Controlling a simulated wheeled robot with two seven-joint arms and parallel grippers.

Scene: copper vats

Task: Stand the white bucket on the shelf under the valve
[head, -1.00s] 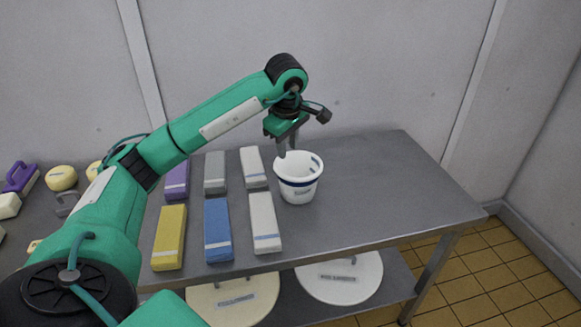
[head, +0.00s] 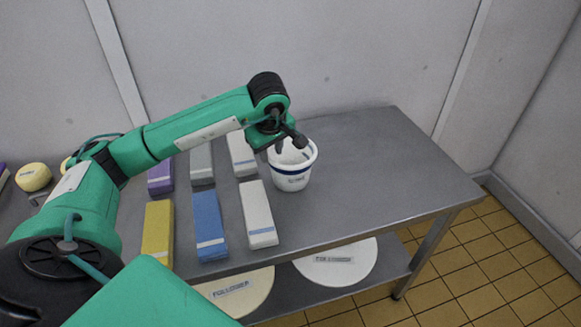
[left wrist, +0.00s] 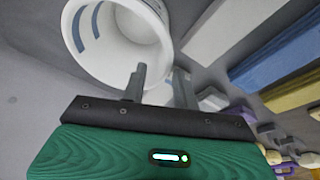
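The white bucket (head: 291,179) with a dark blue band stands upright on the grey metal table, right of the coloured blocks. My left gripper (head: 287,146) is at its rim in the head view, with the fingertips partly hidden there. In the left wrist view, the open bucket (left wrist: 112,60) faces the camera. The left gripper's two fingers (left wrist: 160,83) are apart: one shows over the mouth, the other just outside the rim. I cannot tell whether they touch the wall. The valve and a shelf under it are not in view. My right gripper is not in view.
Several long blocks, among them blue (head: 209,226), yellow (head: 157,233) and white (head: 258,214), lie left of the bucket. The table (head: 390,165) is bare to the right. Round lids (head: 335,262) lie on its lower shelf.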

